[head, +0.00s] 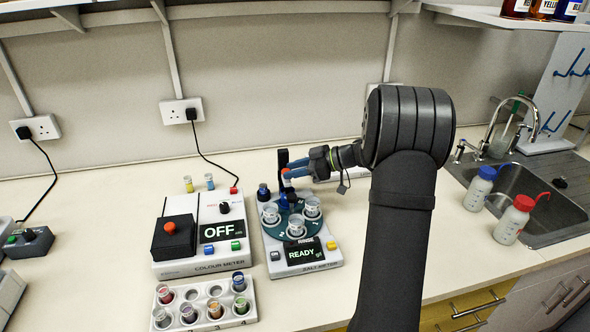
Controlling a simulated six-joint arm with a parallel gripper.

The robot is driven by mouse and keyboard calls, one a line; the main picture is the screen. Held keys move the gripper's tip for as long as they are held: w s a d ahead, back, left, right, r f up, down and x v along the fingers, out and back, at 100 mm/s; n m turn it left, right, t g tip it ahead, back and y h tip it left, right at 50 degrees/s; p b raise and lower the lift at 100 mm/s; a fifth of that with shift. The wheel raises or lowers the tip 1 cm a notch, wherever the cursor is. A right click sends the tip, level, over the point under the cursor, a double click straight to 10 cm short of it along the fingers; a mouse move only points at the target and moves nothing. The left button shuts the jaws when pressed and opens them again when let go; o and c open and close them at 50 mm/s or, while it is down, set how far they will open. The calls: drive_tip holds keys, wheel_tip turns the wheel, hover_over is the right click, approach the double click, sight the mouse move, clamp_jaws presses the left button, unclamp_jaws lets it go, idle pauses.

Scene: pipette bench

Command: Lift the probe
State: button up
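The salt meter (318,256) stands on the bench with its screen reading READY. Its turntable (280,231) carries several clear cups. A dark upright post (283,158) rises behind the turntable, and the probe appears to be mounted there; its tip cannot be made out. My gripper (291,171) reaches in from the right, level with the post and above the cups. Its blue fingertips are beside the post, close to a small red part. I cannot tell whether they touch or hold it. My arm hides the bench to the right.
The colour meter (187,268), reading OFF, stands just left. A rack (206,318) with several small cups sits in front. Two wash bottles, blue-capped (479,188) and red-capped (513,221), stand by the sink (545,208). The bench front is clear near the salt meter.

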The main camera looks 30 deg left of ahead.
clamp_jaws()
drive_tip(key=shift+r, duration=2.9)
drive_tip(key=shift+o, duration=0.4)
unclamp_jaws()
drive_tip(key=shift+d, duration=0.1)
drive_tip(key=v, duration=1.7)
drive_tip(key=shift+w, duration=0.2)
drive_tip(key=shift+r, duration=0.15)
